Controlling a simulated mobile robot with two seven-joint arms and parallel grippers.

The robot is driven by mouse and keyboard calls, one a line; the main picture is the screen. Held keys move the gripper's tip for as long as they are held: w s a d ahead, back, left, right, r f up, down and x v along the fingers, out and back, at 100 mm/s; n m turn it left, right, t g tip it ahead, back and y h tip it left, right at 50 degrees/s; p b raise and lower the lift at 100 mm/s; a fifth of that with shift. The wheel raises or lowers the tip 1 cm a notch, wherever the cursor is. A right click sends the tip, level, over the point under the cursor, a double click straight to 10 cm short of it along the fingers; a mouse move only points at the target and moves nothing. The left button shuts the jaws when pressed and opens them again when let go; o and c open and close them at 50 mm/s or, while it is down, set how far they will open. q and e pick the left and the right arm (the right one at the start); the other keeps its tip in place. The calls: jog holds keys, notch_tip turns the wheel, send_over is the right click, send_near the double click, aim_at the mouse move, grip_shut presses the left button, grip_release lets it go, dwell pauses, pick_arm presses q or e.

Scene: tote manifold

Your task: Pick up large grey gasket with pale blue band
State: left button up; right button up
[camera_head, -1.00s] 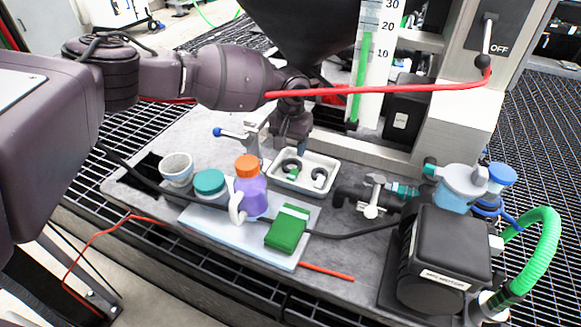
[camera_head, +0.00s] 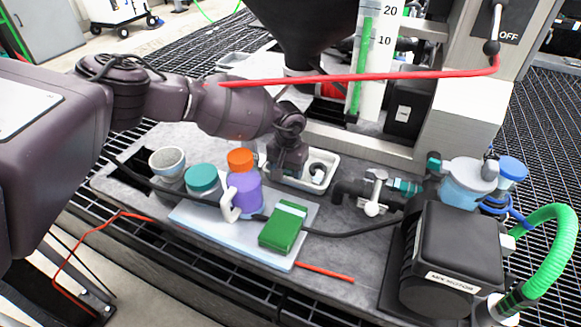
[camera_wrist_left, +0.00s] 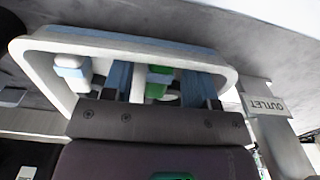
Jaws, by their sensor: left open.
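The left one is hidden behind my left gripper (camera_head: 288,172), which is down at the tray. In the wrist view the open blue fingers (camera_wrist_left: 160,84) reach into the tray, either side of a green and white piece (camera_wrist_left: 158,76). A white piece with a pale blue band (camera_wrist_left: 72,68) lies outside them, to the left. I cannot tell whether the fingers touch anything. My right gripper is out of view.
A purple bottle with orange cap (camera_head: 243,188), a teal-lidded jar (camera_head: 202,181) and a green box (camera_head: 284,228) stand in front of the tray. A valve (camera_head: 374,190) and black motor (camera_head: 450,250) stand to the right. A red rod (camera_head: 380,77) crosses above.

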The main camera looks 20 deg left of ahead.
pick_arm(q)
jog(key=shift+r, duration=0.1)
grip_shut()
jog(key=shift+r, duration=0.1)
